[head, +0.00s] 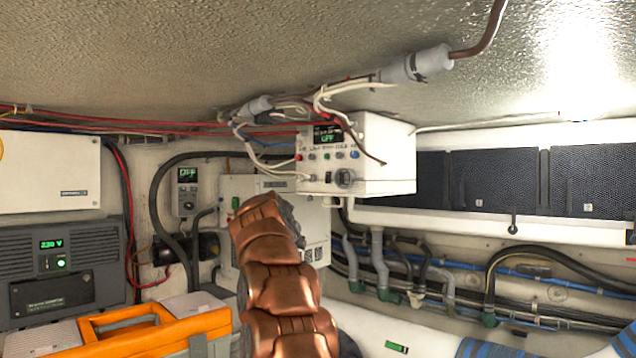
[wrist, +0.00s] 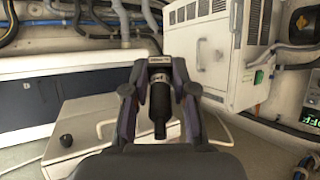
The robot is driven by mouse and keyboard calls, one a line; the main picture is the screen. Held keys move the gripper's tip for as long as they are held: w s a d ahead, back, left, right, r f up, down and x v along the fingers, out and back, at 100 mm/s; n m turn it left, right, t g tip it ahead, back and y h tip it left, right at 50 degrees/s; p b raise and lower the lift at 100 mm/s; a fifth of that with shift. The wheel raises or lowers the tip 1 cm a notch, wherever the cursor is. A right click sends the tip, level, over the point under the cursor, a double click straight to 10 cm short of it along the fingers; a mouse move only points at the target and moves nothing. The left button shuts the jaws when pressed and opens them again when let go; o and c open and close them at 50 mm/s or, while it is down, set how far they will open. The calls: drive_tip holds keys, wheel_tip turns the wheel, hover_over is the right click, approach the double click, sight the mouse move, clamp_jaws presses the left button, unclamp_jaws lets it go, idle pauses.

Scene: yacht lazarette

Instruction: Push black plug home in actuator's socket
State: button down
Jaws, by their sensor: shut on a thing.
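In the wrist view my gripper (wrist: 160,88) has its two dark fingers closed on the sides of a black plug (wrist: 160,104), a short cylinder with a pale band. A small pale label (wrist: 158,61) shows at the plug's far end, between the fingertips. I cannot tell whether it belongs to the plug or to something beyond. In the head view my copper-coloured arm rises in the middle and hides the plug and most of the gripper. I cannot make out the actuator or its socket for certain in either view, nor whether the plug touches anything.
A white control box (head: 385,158) with knobs and cables hangs from the ceiling, just above my arm. A white cabinet (head: 316,228) is behind the arm. Pipes and hoses (head: 378,268) run along the right wall. An orange toolbox (head: 150,333) stands at lower left.

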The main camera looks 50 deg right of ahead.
drive_tip(key=s+r+m+g+h, duration=0.4)
drive_tip(key=s+r+h, duration=0.2)
drive_tip(key=s+r, duration=1.2)
wheel_tip(320, 180, up, 4)
drive_tip(key=shift+s+d+m, duration=0.2)
drive_tip(key=shift+m, duration=0.2)
drive_tip(key=shift+s+r+g, duration=0.3)
drive_tip(key=shift+g, duration=0.1)
drive_tip(key=shift+s+a+r, duration=0.1)
drive_tip(key=shift+s, duration=0.05)
